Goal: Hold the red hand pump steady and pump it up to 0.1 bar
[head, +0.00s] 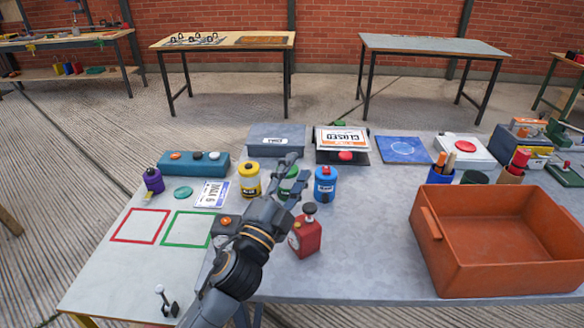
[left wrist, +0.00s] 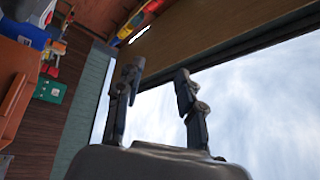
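The red hand pump (head: 306,238) stands upright on the grey table, with a dark knob on top and a pale spot on its front. Any reading on it is too small to make out. My left gripper (head: 296,170) is above the table, beyond and slightly left of the red pump, in front of a green canister. It is apart from the red pump. In the left wrist view its two fingers (left wrist: 159,78) are spread with nothing between them. The red pump cannot be made out in that view. My right gripper does not show.
A yellow canister (head: 248,181), green canister (head: 287,187) and blue canister (head: 325,185) stand close around my left gripper. A large orange bin (head: 478,279) takes up the right side. The table between the red pump and bin is clear.

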